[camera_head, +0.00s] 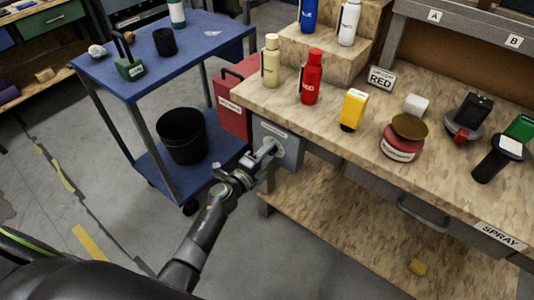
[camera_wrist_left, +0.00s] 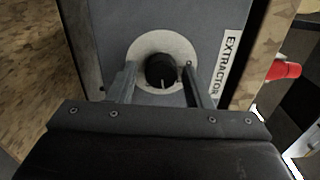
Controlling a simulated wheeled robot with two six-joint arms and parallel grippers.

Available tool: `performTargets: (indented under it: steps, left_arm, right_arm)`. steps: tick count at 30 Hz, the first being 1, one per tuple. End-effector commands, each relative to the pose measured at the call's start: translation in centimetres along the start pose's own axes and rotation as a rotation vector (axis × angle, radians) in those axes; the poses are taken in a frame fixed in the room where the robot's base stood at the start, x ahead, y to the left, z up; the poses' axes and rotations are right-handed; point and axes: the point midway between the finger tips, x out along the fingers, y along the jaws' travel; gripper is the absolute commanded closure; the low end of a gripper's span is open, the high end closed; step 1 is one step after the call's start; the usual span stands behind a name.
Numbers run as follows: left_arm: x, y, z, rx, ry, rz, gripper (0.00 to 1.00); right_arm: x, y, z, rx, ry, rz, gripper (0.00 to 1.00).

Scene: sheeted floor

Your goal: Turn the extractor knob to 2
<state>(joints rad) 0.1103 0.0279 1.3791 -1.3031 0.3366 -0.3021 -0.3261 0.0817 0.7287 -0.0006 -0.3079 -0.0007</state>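The extractor box (camera_head: 289,143) is a grey panel at the left end of the workbench, under its top. In the left wrist view its face (camera_wrist_left: 120,22) carries a white "EXTRACTOR" label (camera_wrist_left: 229,62). The knob (camera_wrist_left: 160,70) is black with a pale pointer mark toward the picture's bottom, on a round pale dial plate (camera_wrist_left: 178,44). My left gripper (camera_head: 268,148) is at the panel. In the left wrist view its fingers (camera_wrist_left: 160,78) are open, one on each side of the knob, with gaps visible. Dial numbers are not readable. My right gripper is not in view.
The workbench top (camera_head: 345,140) holds bottles, a yellow container (camera_head: 353,109) and a red jar (camera_head: 402,142). A red box (camera_head: 234,105) stands just left of the extractor. A blue cart (camera_head: 110,75) with a black bucket (camera_head: 182,135) stands at left. A lower shelf (camera_head: 340,220) lies below the bench.

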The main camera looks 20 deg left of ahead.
Motion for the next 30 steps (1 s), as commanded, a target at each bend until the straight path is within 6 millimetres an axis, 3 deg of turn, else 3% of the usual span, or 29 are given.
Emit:
performTargets:
  steps: [10,14,30]
  left_arm:
    - [-0.1,-0.1,0.0,0.000,0.000,-0.002,0.48]
    - [-1.1,-0.1,0.1,0.000,-0.001,0.000,0.48]
    - [-12.4,0.1,0.0,0.001,-0.001,0.002,0.48]
  right_arm:
    - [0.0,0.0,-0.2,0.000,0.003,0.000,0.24]
    - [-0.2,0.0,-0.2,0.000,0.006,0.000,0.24]
    - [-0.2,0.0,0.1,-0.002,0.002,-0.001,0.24]
